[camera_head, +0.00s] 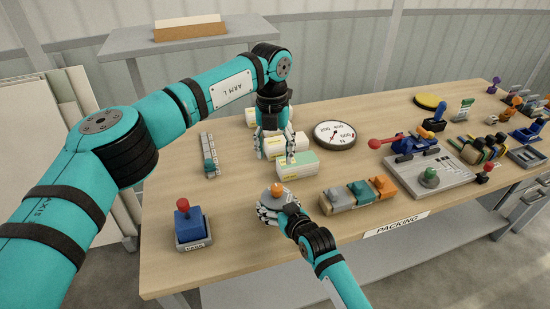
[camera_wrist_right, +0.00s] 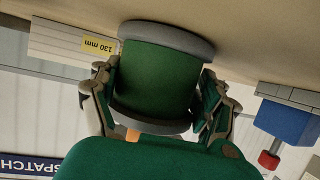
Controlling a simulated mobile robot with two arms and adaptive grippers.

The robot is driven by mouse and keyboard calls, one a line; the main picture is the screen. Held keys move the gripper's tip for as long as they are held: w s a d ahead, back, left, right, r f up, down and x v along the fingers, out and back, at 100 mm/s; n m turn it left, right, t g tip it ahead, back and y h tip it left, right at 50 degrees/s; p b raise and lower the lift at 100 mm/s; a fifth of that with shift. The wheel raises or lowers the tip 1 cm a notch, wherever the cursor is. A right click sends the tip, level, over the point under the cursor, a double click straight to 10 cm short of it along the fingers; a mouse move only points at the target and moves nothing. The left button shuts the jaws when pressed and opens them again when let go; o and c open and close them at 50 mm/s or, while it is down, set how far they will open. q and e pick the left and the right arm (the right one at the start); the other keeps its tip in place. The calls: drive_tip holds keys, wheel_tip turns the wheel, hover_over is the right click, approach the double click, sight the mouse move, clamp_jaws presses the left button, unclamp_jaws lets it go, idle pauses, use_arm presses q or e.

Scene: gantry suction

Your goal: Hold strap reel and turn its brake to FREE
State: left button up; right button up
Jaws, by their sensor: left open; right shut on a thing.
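The strap reel (camera_wrist_right: 160,72) is a green drum with grey flanges in the right wrist view, where the picture is upside down. In the head view its grey top (camera_head: 267,194) shows with an orange piece (camera_head: 277,190) on it, likely the brake. That piece is partly visible in the wrist view (camera_wrist_right: 132,134); its setting cannot be read. My right gripper (camera_wrist_right: 155,82) is shut on the reel's drum from both sides. The reel appears to stand on the table. My left gripper (camera_head: 276,157) is open and empty, above and behind the reel, among white boxes.
A white box with a green top (camera_head: 298,166) stands just behind the reel. A row of grey, teal and orange blocks (camera_head: 360,192) is to its right, a red-knobbed blue box (camera_head: 191,225) to its left. A round dial (camera_head: 334,134) lies beyond.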

drive_tip(key=shift+w+r, duration=0.1)
drive_tip(key=shift+r, duration=0.05)
drive_tip(key=o, duration=1.7)
drive_tip(key=shift+c, duration=0.2)
drive_tip(key=shift+s, duration=0.2)
